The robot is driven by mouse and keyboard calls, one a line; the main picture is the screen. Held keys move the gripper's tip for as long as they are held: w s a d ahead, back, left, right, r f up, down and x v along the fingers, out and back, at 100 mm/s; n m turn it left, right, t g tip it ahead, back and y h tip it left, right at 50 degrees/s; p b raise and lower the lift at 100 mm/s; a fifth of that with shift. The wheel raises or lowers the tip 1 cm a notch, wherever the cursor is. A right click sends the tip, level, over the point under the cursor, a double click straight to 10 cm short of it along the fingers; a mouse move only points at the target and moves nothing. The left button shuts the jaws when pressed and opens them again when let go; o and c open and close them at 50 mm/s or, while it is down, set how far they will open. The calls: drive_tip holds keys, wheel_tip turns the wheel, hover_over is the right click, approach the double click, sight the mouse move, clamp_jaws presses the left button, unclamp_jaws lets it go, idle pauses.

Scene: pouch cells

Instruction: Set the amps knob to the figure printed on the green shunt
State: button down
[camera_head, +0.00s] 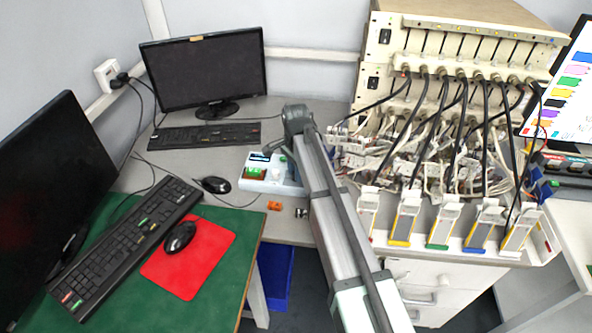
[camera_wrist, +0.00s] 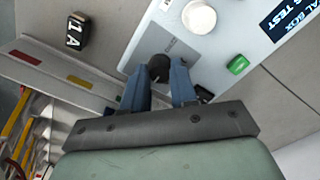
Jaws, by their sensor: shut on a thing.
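In the wrist view my gripper (camera_wrist: 160,78) has its two blue fingers shut on a dark round knob (camera_wrist: 158,65). The knob stands on a grey plate of the white box (camera_wrist: 222,45); which figure it points to is hidden. A small green piece (camera_wrist: 238,64) with a faint white mark sits on the box to the right; I cannot read the mark or tell whether it is the shunt. In the head view the box (camera_head: 284,186) is partly behind my arm, and my fingers cannot be made out.
A white knob (camera_wrist: 199,17) and a dark label stand on the box near my fingers. An orange piece (camera_head: 274,205) lies on the table before the box. A mouse (camera_head: 216,185) and keyboard (camera_head: 204,135) are left. A cable-crowded cell rack (camera_head: 450,90) stands right.

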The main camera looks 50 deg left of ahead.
drive_tip(key=c, duration=0.9)
unclamp_jaws()
wheel_tip(320, 180, up, 14)
drive_tip(key=shift+f, duration=0.1)
idle(0.3)
